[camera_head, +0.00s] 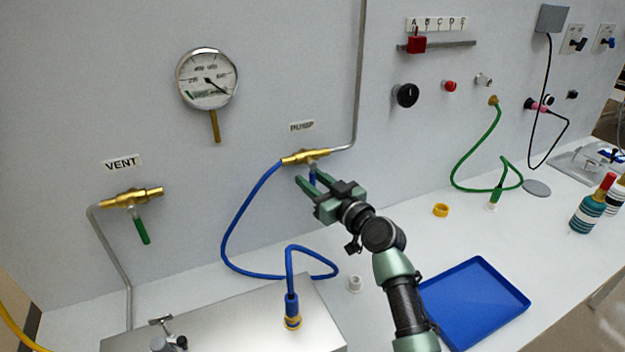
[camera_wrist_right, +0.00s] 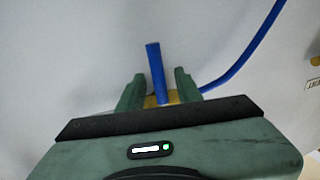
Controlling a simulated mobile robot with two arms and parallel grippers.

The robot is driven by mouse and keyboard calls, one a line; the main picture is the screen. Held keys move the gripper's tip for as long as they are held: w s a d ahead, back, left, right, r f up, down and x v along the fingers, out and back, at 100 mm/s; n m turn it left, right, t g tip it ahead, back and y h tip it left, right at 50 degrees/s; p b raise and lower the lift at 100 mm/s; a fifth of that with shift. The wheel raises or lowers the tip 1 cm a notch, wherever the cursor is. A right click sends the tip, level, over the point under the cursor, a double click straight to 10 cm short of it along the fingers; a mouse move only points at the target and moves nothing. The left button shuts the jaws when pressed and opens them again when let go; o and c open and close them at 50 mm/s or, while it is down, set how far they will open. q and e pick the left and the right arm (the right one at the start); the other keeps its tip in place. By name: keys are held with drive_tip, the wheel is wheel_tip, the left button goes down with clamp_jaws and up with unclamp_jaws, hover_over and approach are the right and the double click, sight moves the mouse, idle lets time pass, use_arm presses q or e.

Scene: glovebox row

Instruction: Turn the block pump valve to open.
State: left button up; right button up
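The brass pump valve (camera_head: 306,157) is on the wall under the PUMP label (camera_head: 302,126). Its blue handle (camera_head: 312,178) points down, crosswise to the brass body, partly hidden by my right gripper (camera_head: 310,176). In the right wrist view the blue handle (camera_wrist_right: 155,72) stands between the two green fingers (camera_wrist_right: 159,88), with a visible gap on each side. The right gripper is open around the handle. The brass body (camera_wrist_right: 174,97) shows behind the fingers. My left gripper is not in view.
A blue hose (camera_head: 233,225) loops from the valve's left end to a metal box (camera_head: 230,320). The VENT valve (camera_head: 132,198) with a green handle is to the left. A blue tray (camera_head: 475,305) lies right of my arm; a yellow ring (camera_head: 441,210) lies behind it.

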clamp_jaws()
idle(1.4)
